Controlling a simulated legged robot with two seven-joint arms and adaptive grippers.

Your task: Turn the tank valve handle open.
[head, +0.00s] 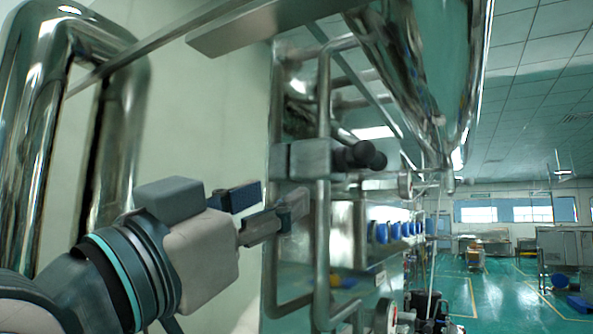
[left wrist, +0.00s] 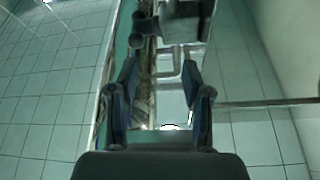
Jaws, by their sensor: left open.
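The steel tank (head: 425,60) hangs at the upper middle of the head view, its cone narrowing to an outlet. Left of it, a grey block with two dark round knobs (head: 362,156) sits across the upright pipes. I cannot tell for sure whether this is the valve handle. The block (left wrist: 182,26) and knobs (left wrist: 138,32) also show at the top of the left wrist view. My left gripper (head: 281,196) is open and empty, just below and left of the block. In the wrist view its fingers (left wrist: 160,70) point toward the pipes below the block, apart from the knobs.
Vertical steel pipes (head: 322,240) stand close to my left gripper. Several blue round parts (head: 381,233) line a panel behind them. Thick bent pipes (head: 40,110) and a pale wall stand at left. The green floor (head: 490,300) at right is mostly clear.

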